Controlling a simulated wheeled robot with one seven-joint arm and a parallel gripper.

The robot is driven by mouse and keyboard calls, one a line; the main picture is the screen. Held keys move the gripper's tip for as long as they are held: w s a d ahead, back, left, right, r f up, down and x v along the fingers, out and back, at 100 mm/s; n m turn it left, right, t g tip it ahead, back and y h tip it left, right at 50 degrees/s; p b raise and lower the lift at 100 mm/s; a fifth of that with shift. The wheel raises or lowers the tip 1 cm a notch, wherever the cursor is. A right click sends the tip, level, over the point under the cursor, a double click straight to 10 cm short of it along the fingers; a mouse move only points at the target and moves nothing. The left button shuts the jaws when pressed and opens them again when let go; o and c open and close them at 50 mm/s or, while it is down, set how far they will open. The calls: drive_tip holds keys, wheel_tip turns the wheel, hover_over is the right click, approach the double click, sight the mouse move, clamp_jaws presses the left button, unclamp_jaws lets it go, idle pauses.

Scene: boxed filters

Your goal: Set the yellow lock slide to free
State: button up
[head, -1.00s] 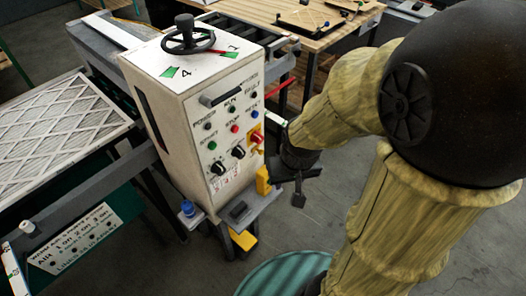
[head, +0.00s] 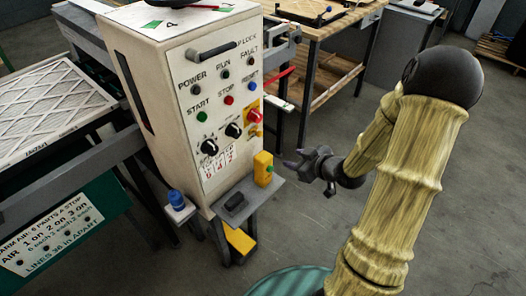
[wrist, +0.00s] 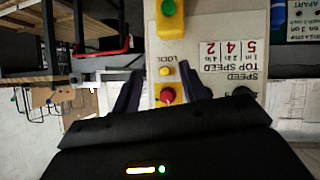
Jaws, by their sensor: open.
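The yellow lock slide (head: 256,131) is a small yellow piece low on the right side of the control panel, below the red stop knob (head: 254,116). In the wrist view, which is upside down, a small yellow knob (wrist: 167,71) sits by the word LOCK, with the red knob (wrist: 168,96) on its yellow plate nearby. My gripper (head: 298,164) is open and empty, to the right of the cabinet and apart from it in the head view. Its fingers (wrist: 163,72) frame the yellow knob in the wrist view. The slide's exact position is too small to read.
A yellow box with a green button (head: 263,168) stands on a grey shelf (head: 236,200) below the panel; it also shows in the wrist view (wrist: 170,26). A blue-capped item (head: 176,199) is to the left. A wooden table (head: 325,45) stands behind.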

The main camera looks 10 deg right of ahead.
drive_tip(key=t+y+b, duration=0.1)
drive_tip(key=s+d+f+t+y+b, duration=0.1)
drive_tip(key=t+y, duration=0.1)
drive_tip(key=d+n+t+y+b, duration=0.1)
drive_tip(key=b, duration=0.1)
drive_tip(key=shift+s+f+t+y, duration=0.15)
drive_tip(key=shift+f+t+y, duration=0.15)
drive_tip(key=shift+f, duration=0.05)
drive_tip(key=shift+a, duration=0.1)
drive_tip(key=p, duration=0.2)
approach(261, 135)
drive_tip(key=x, duration=0.9)
clamp_jaws()
